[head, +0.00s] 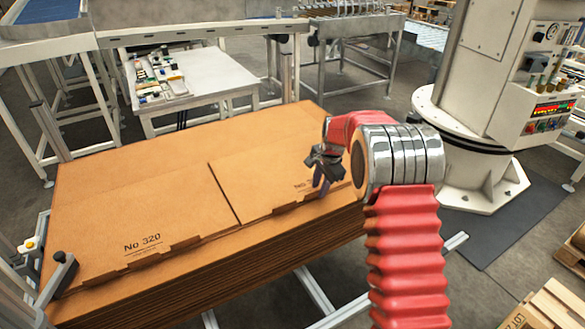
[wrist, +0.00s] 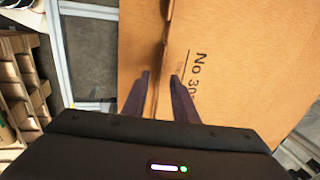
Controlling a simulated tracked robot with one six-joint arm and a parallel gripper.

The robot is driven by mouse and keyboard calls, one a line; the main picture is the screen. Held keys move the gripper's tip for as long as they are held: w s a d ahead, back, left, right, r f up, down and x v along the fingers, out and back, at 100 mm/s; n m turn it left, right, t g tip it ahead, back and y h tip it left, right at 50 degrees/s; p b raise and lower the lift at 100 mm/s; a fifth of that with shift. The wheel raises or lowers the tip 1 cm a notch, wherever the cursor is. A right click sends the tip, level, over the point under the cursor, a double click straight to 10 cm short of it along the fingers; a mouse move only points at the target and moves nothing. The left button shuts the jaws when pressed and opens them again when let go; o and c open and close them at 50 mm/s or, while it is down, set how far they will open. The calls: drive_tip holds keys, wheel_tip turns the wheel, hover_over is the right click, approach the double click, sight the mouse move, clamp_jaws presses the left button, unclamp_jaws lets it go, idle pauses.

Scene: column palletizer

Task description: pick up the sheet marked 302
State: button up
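The right-hand brown cardboard sheet (head: 260,170) lies on top of the stack in the head view. Its printed number is partly covered by my gripper (head: 320,180). In the wrist view the sheet (wrist: 235,85) shows "No 30" and a last digit that I cannot read clearly. My gripper (wrist: 160,80) is open at the sheet's front edge. Its two dark fingers stand apart, one on each side of a raised cardboard edge. I cannot tell whether either finger touches it.
A sheet marked No 320 (head: 125,215) lies to the left on the same stack. A white table (head: 215,75) with small items stands behind. A grey-white machine column (head: 480,90) stands at the right. Pallets (head: 550,305) lie at the lower right.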

sight(318, 191)
drive_tip(key=shift+x, duration=1.5)
drive_tip(key=shift+a, duration=0.1)
drive_tip(key=shift+c, duration=0.2)
clamp_jaws()
